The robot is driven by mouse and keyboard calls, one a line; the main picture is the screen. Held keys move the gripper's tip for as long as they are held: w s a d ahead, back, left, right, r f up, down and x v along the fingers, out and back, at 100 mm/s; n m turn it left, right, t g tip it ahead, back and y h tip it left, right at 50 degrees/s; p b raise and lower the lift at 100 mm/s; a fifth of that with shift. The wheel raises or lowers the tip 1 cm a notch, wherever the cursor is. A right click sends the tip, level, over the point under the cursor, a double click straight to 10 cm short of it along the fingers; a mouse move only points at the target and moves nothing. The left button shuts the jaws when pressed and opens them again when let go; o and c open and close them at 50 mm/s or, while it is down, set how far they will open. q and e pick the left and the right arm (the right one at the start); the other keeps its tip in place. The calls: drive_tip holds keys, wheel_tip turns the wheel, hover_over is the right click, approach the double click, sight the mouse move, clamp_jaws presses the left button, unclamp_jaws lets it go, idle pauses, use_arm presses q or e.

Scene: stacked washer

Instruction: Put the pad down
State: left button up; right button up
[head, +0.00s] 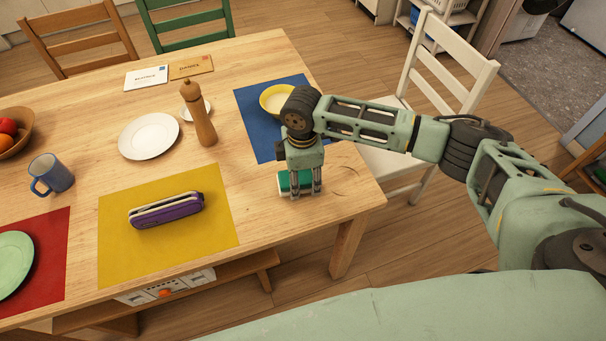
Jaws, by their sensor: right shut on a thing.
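The pad (305,181), a small green block with a pale lower edge, is at the table's right front corner, beneath my right arm. My right gripper (305,188) points down and is shut on the pad, with its fingers in front of part of it. The pad is at or just above the bare wood; I cannot tell whether it touches. My left gripper is not in view.
The wooden table (245,222) also bears a blue mat (255,125) with a yellow bowl (274,99), a yellow mat (120,257) with a purple case (168,211), a pepper mill (203,122) and a white plate (148,137). A white chair (440,75) stands at the right.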

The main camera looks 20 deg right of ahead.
drive_tip(key=shift+f, duration=0.2)
drive_tip(key=shift+f, duration=0.3)
drive_tip(key=shift+s, duration=0.1)
drive_tip(key=o, duration=1)
drive_tip(key=shift+c, duration=0.2)
drive_tip(key=o, duration=0.4)
drive_tip(key=shift+f, duration=0.15)
drive_tip(key=shift+c, duration=0.2)
